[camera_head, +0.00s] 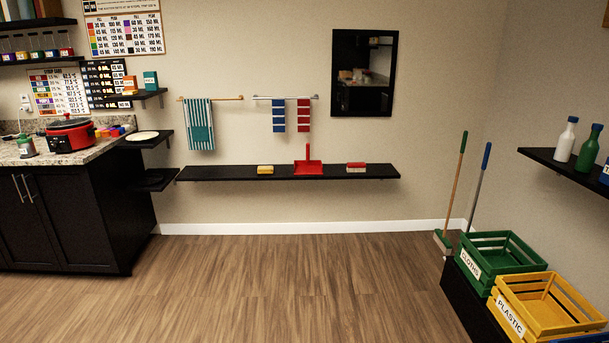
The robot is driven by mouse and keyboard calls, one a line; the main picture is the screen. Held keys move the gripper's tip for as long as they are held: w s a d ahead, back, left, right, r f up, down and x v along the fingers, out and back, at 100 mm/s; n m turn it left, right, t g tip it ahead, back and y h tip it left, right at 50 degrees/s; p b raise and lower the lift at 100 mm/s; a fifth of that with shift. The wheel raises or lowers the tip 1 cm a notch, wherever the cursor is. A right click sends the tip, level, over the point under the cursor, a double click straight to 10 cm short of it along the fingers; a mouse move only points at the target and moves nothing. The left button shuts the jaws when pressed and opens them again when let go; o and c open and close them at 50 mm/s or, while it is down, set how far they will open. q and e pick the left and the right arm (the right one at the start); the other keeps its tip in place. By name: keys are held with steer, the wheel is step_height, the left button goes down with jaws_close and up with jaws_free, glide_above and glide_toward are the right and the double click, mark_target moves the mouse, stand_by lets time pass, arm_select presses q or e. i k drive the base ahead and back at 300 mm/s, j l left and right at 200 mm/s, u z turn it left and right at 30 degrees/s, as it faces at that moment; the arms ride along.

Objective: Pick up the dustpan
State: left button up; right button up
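The red dustpan (308,168) stands on the long black wall shelf (220,174), with its narrow handle pointing up against the wall. It sits between a yellow sponge-like block on the left and a red-and-white brush-like item on the right, apart from both. Neither of my grippers shows in the head view.
The yellow block (265,170) and red-and-white item (356,168) share the shelf. A counter with a red cooker (70,134) stands left. Green (498,250) and yellow (548,303) crates and a broom (443,240) stand right. The wooden floor (290,285) before the shelf is clear.

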mark_target(307, 166)
steer(key=i+z, duration=0.1)
steer(key=i, duration=0.7)
steer(key=i+j, duration=0.1)
steer(key=i, duration=0.75)
steer(key=i+z, duration=0.15)
steer(key=i, duration=0.65)
steer(key=i+z, duration=0.35)
steer(key=i, duration=1.55)
